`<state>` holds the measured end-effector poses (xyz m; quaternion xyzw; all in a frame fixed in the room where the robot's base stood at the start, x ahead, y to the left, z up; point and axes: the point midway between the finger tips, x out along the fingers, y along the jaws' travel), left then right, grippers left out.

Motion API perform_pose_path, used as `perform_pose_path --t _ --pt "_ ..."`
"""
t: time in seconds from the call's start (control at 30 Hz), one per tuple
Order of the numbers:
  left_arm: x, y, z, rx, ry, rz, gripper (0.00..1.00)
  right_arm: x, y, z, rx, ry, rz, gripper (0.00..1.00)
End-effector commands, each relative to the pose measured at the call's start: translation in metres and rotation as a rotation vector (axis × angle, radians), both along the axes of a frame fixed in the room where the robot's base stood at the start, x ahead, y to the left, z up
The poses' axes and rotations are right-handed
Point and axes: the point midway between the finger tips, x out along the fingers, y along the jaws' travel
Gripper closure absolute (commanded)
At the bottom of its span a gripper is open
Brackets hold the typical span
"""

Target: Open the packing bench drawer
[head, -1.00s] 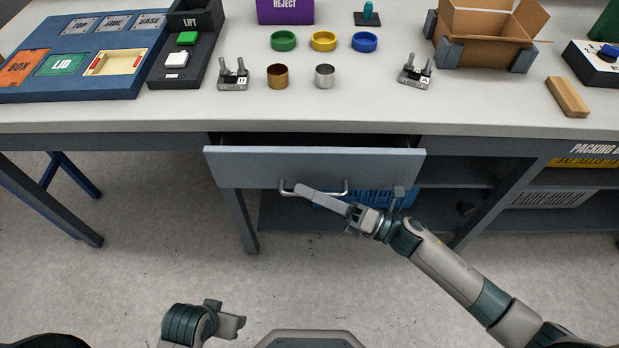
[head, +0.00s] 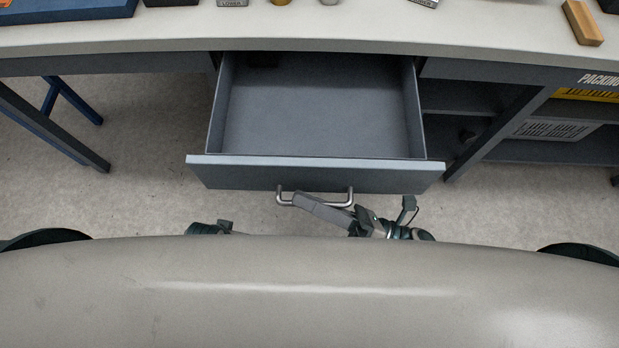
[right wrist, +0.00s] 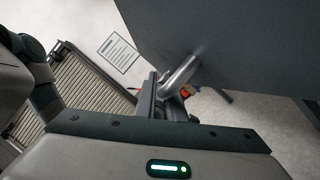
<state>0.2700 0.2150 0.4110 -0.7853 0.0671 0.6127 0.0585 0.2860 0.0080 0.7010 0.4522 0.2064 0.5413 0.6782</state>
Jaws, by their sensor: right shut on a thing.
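The packing bench drawer (head: 318,105) stands pulled far out of the bench in the head view. Its grey tray shows bare, apart from a dark patch at the back left. A silver bar handle (head: 342,204) is on the drawer front (head: 235,177). My right gripper (head: 303,200) is shut on the handle, towards its left part. In the right wrist view the handle (right wrist: 178,76) lies at the fingers, beside the dark drawer front (right wrist: 235,45). My left gripper (head: 225,227) is mostly hidden behind my own body, so its jaws cannot be made out.
The pale bench top (head: 380,32) runs across the back, with a wooden block (head: 582,22) at its right. Shelves under the bench at the right hold a yellow crate (head: 585,94).

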Motion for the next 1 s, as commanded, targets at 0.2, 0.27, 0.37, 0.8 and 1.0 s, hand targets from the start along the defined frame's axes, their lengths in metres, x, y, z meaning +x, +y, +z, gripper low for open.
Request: perform_pose_path --t 0.2,0.27,0.37,0.8,1.0 --pt "0.0000 -0.0001 -0.0001 0.000 0.000 -0.001 0.43 -0.0013 -0.0004 -0.0005 -0.002 -0.001 0.000 1.00" --pt "-0.0001 -0.0001 -0.0001 0.000 0.000 -0.001 0.43 -0.0013 -0.0004 -0.0006 -0.002 -0.001 0.000 1.00" --pt "-0.0001 -0.0001 -0.0001 0.000 0.000 -0.001 0.43 -0.0011 -0.0004 -0.0006 -0.002 -0.001 0.000 0.86" --pt "-0.0002 0.0002 -0.0003 0.000 0.001 0.000 0.43 -0.0010 -0.0001 -0.0002 0.000 -0.001 0.000 0.83" --pt "-0.0003 0.0005 -0.0008 0.001 0.001 0.000 0.43 -0.0014 -0.0010 -0.0007 -0.001 -0.001 -0.001 0.83"
